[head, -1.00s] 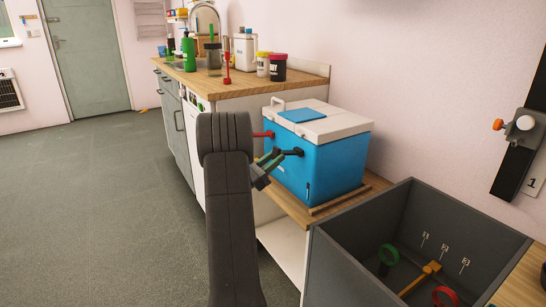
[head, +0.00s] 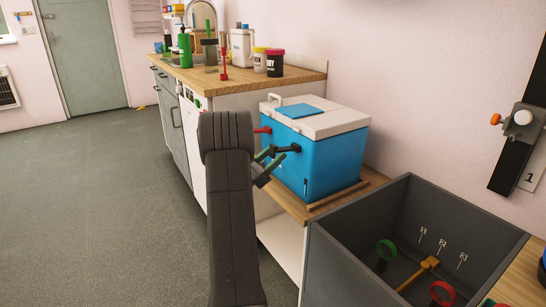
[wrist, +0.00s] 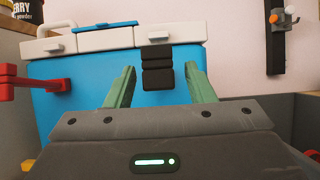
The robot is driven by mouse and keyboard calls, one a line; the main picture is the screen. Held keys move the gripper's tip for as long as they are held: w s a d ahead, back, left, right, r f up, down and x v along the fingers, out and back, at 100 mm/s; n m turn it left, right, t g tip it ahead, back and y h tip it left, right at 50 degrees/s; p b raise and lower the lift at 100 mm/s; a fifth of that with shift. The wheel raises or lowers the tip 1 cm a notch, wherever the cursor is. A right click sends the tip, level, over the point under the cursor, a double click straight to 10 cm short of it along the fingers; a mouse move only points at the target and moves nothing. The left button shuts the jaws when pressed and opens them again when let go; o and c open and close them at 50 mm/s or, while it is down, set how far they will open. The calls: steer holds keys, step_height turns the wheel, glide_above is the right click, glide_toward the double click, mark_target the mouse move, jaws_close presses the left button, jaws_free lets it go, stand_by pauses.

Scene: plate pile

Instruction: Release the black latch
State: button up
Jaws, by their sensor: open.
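The black latch (head: 287,149) sticks out from the front of a blue cool box (head: 334,165) with a white lid (head: 323,122). In the wrist view the black latch (wrist: 157,66) sits between and beyond my two green fingers, below the lid's edge. My gripper (head: 272,160) is open, with its fingers on either side of the latch; I cannot tell whether they touch it. A red latch (head: 262,130) is on the same box to the left, and it also shows in the wrist view (wrist: 40,86).
A wooden counter (head: 240,80) with bottles and jars is behind.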

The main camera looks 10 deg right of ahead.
steer(key=p+v, duration=0.2)
steer(key=v, duration=1.2)
steer(key=shift+w+d+r, duration=0.1)
steer(key=shift+d, duration=0.1)
steer(key=b+x, duration=0.2)
steer(key=x, duration=1.1)
steer(key=shift+r, duration=0.2)
